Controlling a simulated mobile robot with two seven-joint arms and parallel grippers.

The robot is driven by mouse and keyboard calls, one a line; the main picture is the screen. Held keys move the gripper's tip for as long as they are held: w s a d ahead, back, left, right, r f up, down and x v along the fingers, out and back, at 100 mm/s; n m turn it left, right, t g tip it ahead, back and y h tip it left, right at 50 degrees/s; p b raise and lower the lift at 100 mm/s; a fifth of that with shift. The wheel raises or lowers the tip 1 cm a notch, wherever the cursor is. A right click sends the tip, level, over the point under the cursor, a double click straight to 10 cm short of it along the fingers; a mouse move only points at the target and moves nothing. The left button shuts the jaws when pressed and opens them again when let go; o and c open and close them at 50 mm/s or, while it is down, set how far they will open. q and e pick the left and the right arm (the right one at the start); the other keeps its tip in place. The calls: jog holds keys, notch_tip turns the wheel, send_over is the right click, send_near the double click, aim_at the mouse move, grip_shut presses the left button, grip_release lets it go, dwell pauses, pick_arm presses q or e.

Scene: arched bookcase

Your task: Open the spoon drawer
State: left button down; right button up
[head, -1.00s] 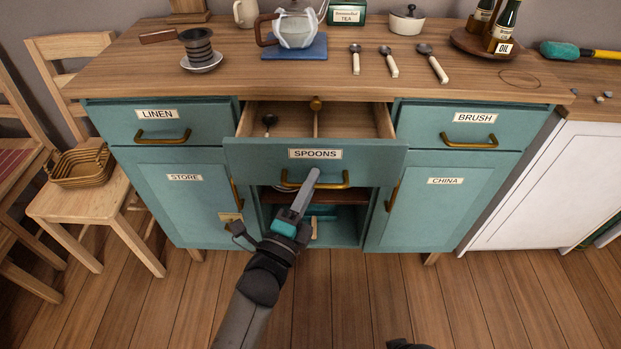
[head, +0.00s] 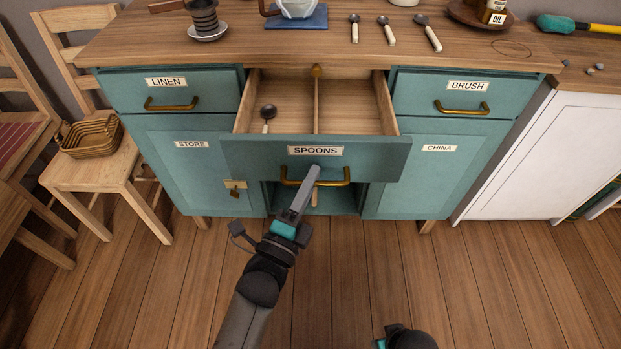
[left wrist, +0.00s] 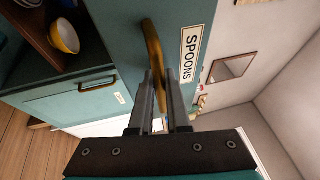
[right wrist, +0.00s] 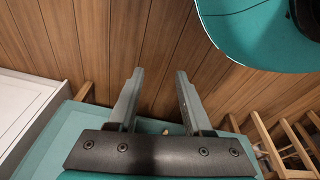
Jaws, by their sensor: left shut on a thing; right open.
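The spoon drawer (head: 240,158), teal with a SPOONS label, stands pulled well out of the cabinet. Its inside shows a wooden divider, with one dark-headed spoon (head: 267,117) in the left compartment. The brass handle (head: 333,183) runs across its front. My left gripper (head: 314,172) is shut on that handle; in the left wrist view the handle (left wrist: 152,45) passes between the two fingers. My right gripper (right wrist: 155,88) is open and empty in the right wrist view, over the wooden floor.
Three spoons (head: 388,34) lie on the cabinet top. The LINEN drawer (head: 197,92) and BRUSH drawer (head: 420,92) are closed on either side. A chair with a basket (head: 90,137) stands at left, a white cabinet (head: 545,150) at right. The floor in front is clear.

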pick_arm(q)
jog(key=c, duration=1.2)
grip_release()
jog(key=shift+o, duration=0.2)
jog(key=shift+s+a, duration=0.15)
jog(key=shift+s, duration=0.15)
jog(key=p+v, duration=0.2)
jog(key=v, duration=1.2)
jog(key=shift+s, duration=0.3)
pick_arm(e)
jog(key=s+d+f, duration=0.2)
jog(key=f, duration=0.1)
jog(key=shift+s+d+f, duration=0.1)
jog(key=shift+s+f, duration=0.05)
jog(key=shift+s, duration=0.1)
pick_arm(q)
jog(key=shift+a+f, duration=0.1)
